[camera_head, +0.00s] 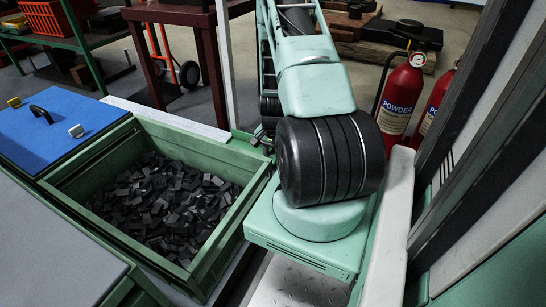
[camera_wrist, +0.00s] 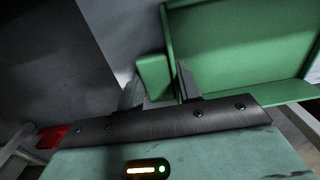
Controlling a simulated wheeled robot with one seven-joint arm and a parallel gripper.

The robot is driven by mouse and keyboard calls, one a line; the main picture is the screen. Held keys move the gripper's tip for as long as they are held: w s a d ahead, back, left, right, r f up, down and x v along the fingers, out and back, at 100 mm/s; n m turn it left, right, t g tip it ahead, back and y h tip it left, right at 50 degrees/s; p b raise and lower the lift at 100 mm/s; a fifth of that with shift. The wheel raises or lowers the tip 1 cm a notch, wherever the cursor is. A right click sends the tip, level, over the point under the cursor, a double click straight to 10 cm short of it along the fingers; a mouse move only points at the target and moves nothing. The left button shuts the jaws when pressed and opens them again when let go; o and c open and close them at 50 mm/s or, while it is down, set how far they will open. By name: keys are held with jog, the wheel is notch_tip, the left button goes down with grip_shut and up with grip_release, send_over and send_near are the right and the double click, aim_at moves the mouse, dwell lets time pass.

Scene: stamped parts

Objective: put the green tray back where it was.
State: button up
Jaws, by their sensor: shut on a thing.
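In the wrist view a green tray (camera_wrist: 240,45) fills the upper right, with a raised rim and a plain green face; no parts show on what I see of it. A small green block (camera_wrist: 153,70) stands at its left side, at my fingertips; it looks like part of the tray. My gripper (camera_wrist: 157,88) has its two dark fingers on either side of this block and is shut on it. The far part of the tray is cut off by the frame. In the head view my arm hides my gripper, and I cannot make out the held tray there.
In the head view a deep green bin (camera_head: 78,170) of dark stamped parts (camera_head: 165,205) stands left of my arm. A blue lid or board (camera_head: 60,135) with a black handle lies beyond it. Red extinguishers (camera_head: 400,100) stand at the right. A dark red table (camera_head: 180,15) is behind.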

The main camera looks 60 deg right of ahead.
jog(key=o, duration=1.2)
jog(key=shift+f, duration=0.1)
notch_tip(320, 180, up, 12)
jog(key=p, duration=0.8)
